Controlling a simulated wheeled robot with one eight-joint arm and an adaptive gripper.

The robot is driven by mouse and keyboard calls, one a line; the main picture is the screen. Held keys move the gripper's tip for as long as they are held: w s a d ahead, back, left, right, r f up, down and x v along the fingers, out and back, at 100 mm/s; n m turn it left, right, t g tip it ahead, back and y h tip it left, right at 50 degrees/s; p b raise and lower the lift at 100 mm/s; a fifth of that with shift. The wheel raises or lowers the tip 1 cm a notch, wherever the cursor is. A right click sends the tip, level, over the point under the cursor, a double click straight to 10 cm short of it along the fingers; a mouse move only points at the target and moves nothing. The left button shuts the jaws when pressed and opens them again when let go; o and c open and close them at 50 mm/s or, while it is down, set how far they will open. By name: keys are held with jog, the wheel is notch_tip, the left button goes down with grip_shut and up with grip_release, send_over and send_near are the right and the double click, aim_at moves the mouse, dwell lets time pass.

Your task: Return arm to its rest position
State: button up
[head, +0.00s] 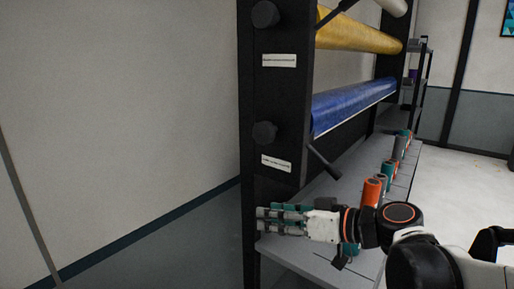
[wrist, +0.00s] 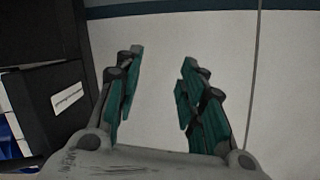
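My gripper (head: 270,220) is at the end of my arm, which reaches in from the lower right of the head view. It points left, in front of the rack's near post. In the wrist view my gripper (wrist: 157,95) shows two teal-padded fingers spread apart. Nothing is between them, only the pale wall behind. My forearm (head: 420,262) and wrist joint (head: 398,214) lie in front of the rack's shelf.
A black rack (head: 280,110) holds a yellow roll (head: 355,34) and a blue roll (head: 350,104). Orange and teal cylinders (head: 371,190) stand on its grey shelf (head: 330,190), close to my wrist. The wall (head: 120,110) lies left; open floor (head: 462,185) lies right.

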jog(key=s+d+f+m+h+b, duration=0.3)
jog(key=s+d+f+h, duration=0.3)
jog(key=d+f, duration=0.2)
jog(key=s+d+f+m+g+h+b, duration=0.1)
jog(key=s+d+f+m+h+b, duration=0.3)
jog(key=f, duration=0.6)
jog(key=s+d+h, duration=0.2)
jog(key=s+d, duration=0.1)
jog(key=d, duration=0.1)
jog(key=shift+s+f+m, duration=0.2)
jog(key=shift+s+m, duration=0.05)
jog(key=shift+m, duration=0.05)
jog(key=shift+a, duration=0.1)
